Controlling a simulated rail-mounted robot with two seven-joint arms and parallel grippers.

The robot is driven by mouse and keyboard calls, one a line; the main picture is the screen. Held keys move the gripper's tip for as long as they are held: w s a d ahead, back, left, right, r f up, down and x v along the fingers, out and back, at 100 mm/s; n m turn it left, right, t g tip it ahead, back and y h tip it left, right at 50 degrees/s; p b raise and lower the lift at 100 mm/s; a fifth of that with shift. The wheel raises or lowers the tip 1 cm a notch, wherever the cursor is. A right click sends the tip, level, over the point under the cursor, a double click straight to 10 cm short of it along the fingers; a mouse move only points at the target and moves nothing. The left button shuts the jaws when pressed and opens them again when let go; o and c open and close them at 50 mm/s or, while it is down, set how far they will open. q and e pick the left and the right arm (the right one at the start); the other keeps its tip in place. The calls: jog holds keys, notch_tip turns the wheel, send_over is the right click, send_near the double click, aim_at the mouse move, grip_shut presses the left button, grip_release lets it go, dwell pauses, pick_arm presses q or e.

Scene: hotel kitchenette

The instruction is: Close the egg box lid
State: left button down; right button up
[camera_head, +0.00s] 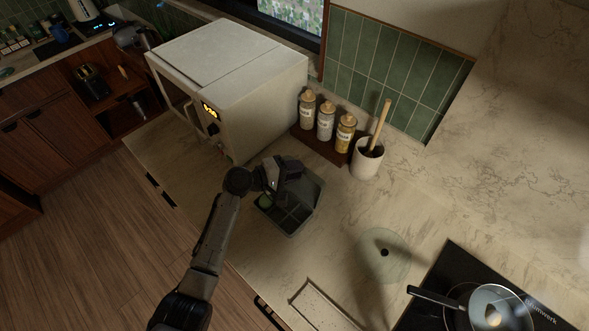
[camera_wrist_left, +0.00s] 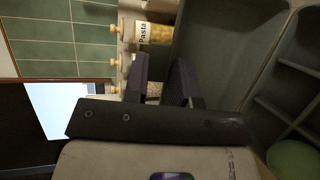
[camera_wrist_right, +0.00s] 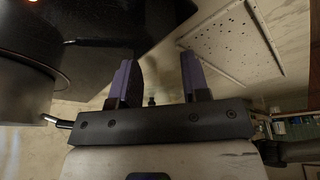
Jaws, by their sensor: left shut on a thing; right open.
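The egg box (camera_head: 289,222) is a dark grey-green box on the counter, with several compartments facing up. A green round thing (camera_head: 265,201) sits in one compartment and also shows in the left wrist view (camera_wrist_left: 292,160). The lid (camera_wrist_left: 222,40) stands raised from the box in the left wrist view. My left gripper (camera_head: 287,168) is at the lid's edge. Its fingers (camera_wrist_left: 160,78) are shut on the lid, though the exact contact is partly hidden. My right gripper (camera_wrist_right: 157,80) is open and empty in the right wrist view; it is outside the head view.
A microwave (camera_head: 235,75) stands left of the box. Labelled jars (camera_head: 326,122) and a white utensil pot (camera_head: 367,160) stand behind it. A round glass lid (camera_head: 385,256) lies to the right, near the cooktop (camera_head: 450,265) with a pan (camera_head: 488,304). A rectangular board (camera_head: 318,306) lies at the front.

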pick_arm(q)
jog(key=shift+f, duration=0.2)
dwell(0.6)
jog(key=c, duration=1)
grip_release()
jog(key=shift+r, duration=0.1)
pick_arm(e)
jog(key=shift+d, duration=0.1)
pick_arm(q)
jog(key=shift+o, duration=0.2)
pick_arm(e)
jog(key=shift+f, duration=0.2)
pick_arm(q)
jog(key=v, duration=1.3)
jog(key=shift+s+a, duration=0.2)
jog(key=shift+a, duration=0.15)
jog(key=shift+r, duration=0.1)
